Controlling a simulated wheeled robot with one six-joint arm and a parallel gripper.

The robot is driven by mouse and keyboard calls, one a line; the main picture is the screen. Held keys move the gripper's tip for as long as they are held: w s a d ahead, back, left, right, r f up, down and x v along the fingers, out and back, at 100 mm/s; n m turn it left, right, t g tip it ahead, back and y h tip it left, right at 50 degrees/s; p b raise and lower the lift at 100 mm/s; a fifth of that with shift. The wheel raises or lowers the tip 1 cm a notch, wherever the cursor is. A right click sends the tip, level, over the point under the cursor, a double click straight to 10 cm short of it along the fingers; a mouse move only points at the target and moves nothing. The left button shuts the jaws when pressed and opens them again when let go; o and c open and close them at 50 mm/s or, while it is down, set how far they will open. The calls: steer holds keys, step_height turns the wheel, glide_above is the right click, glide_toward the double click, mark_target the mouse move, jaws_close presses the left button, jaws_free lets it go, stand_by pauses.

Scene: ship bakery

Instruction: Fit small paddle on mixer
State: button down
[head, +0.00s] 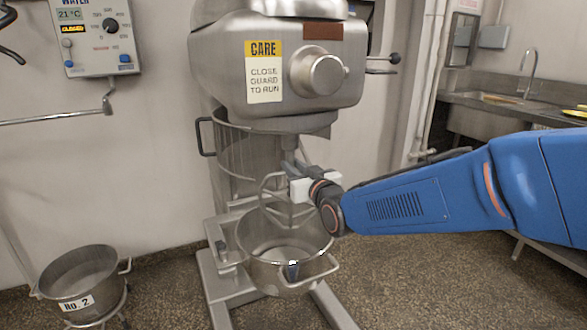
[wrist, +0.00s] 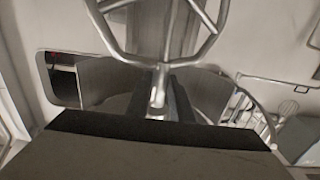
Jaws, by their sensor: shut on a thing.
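The mixer (head: 215,62) stands in the middle of the head view, with its drive shaft (head: 291,143) pointing down from the head. My gripper (head: 289,169) is under that shaft, shut on the shank of a metal paddle (head: 266,192). The paddle's open frame hangs down over the mixer's steel bowl (head: 248,270). In the wrist view the paddle's shank is between my dark fingers (wrist: 166,100), and its frame (wrist: 126,50) shows at the top. My fingers partly hide the gap between shank and drive shaft, so I cannot tell if they touch.
A wire guard (head: 240,150) curves behind the paddle. A second bowl marked No. 2 (head: 75,303) stands on the floor at left. A wall control box (head: 97,50) and pipe are at upper left. A sink counter (head: 470,100) is at right.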

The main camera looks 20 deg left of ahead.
steer(key=shift+r, duration=0.35)
stand_by(0.3)
steer(key=c, duration=1.5)
jaws_free()
steer(key=shift+f, duration=0.1)
